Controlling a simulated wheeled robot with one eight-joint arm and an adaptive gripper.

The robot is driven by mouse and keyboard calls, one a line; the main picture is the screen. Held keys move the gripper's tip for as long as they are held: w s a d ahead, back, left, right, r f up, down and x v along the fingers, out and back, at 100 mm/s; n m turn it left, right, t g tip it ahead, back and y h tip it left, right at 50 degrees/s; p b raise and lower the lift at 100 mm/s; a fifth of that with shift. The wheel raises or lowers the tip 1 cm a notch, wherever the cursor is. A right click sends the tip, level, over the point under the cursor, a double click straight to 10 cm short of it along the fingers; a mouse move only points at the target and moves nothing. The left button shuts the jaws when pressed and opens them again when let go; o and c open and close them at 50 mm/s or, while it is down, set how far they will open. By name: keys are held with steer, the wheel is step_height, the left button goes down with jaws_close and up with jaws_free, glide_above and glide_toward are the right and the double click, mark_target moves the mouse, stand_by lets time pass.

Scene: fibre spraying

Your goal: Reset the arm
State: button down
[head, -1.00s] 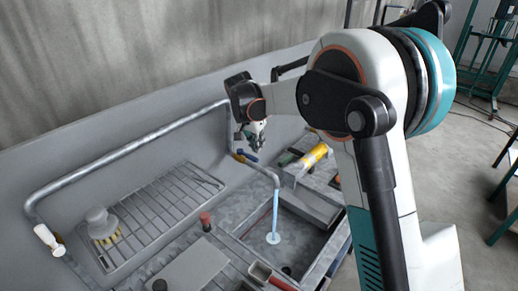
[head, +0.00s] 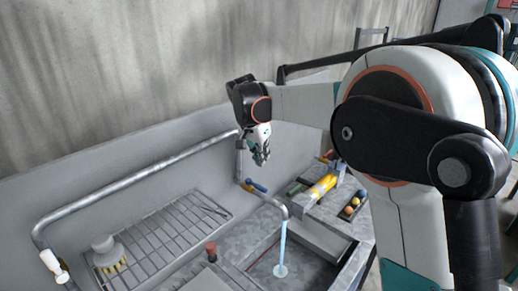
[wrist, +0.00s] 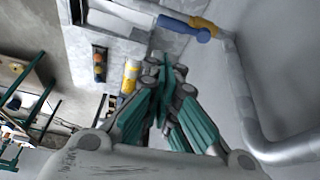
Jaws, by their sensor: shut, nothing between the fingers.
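My gripper (head: 262,157) hangs at the end of my arm in the head view, above the back of the grey sink unit and in front of its backsplash. It points downward and holds nothing. In the wrist view my gripper (wrist: 162,62) has its green-padded fingers together, with no object between them. It is apart from the pipe and the tap.
A bent metal pipe (head: 130,183) runs along the sink's back, with a blue-handled valve (head: 257,186) below my gripper. Water (head: 282,245) runs into the basin. A yellow cylinder (head: 322,187) lies to the right. A brush (head: 108,252) stands on the wire rack (head: 165,235).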

steer(key=s+d+n+t+y+b, duration=0.1)
steer(key=s+d+n+b, duration=0.15)
steer(key=s+d, duration=0.45)
steer(key=s+d+n+t+y+b, duration=0.1)
steer(key=s+d+b, duration=0.3)
steer(key=s, duration=0.8)
steer(key=s+d+f+n+t+b, duration=0.1)
steer(key=s+d+f+n+b, duration=0.1)
steer(key=s+f, duration=0.5)
steer(key=s+d+f+n+t+b, duration=0.1)
steer(key=s+f+b, duration=0.3)
steer(key=s, duration=0.7)
step_height(320, 180, down, 3)
steer(key=shift+s+d+r+n, duration=0.1)
steer(key=shift+s+d+n, duration=0.05)
steer(key=shift+d+n, duration=0.55)
